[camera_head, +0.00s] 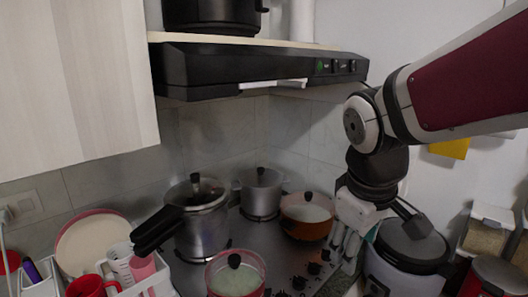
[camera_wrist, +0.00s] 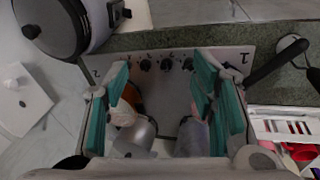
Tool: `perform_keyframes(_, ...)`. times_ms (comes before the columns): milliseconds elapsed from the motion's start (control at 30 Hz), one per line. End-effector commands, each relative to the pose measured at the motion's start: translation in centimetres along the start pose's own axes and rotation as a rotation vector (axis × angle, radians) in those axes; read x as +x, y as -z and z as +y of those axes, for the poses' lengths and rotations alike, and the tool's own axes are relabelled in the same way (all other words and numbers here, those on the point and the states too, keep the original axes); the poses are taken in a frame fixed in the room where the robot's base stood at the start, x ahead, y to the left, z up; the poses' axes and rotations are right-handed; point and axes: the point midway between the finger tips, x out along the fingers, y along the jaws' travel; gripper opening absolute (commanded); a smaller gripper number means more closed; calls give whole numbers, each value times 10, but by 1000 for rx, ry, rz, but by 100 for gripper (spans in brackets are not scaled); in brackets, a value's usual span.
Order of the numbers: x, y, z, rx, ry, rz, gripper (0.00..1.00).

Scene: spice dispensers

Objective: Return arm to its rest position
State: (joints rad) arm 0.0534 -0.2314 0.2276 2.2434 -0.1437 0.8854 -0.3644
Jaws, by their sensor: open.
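My arm (camera_head: 455,85) reaches in from the upper right of the head view, bends at a joint and hangs down to my gripper (camera_head: 350,248). The gripper points downward at the right edge of the stove (camera_head: 270,262), between the orange pot (camera_head: 305,226) and the rice cooker (camera_head: 408,262). In the wrist view my gripper (camera_wrist: 162,95) shows two teal-padded fingers spread apart, with nothing between the pads. The stove's front panel with black knobs (camera_wrist: 166,64) shows beyond the fingers.
A range hood (camera_head: 255,70) hangs above the stove. A pressure cooker (camera_head: 200,230), a steel pot (camera_head: 261,192) and a glass-lidded pot (camera_head: 236,277) stand on the stove. Dispensers (camera_head: 485,235) are at the right. A rack with mugs (camera_head: 128,268) is at the left.

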Motion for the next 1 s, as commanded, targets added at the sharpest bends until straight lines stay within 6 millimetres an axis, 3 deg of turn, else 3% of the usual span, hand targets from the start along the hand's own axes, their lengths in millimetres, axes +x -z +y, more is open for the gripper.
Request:
perform_keyframes(200,-38,-57,-8,316,-16,111,52)
perform_keyframes(400,-52,-93,-22,542,17,204,52)
perform_keyframes(600,-55,-108,-29,637,43,243,52)
perform_keyframes(1000,-55,-108,-29,643,45,245,52)
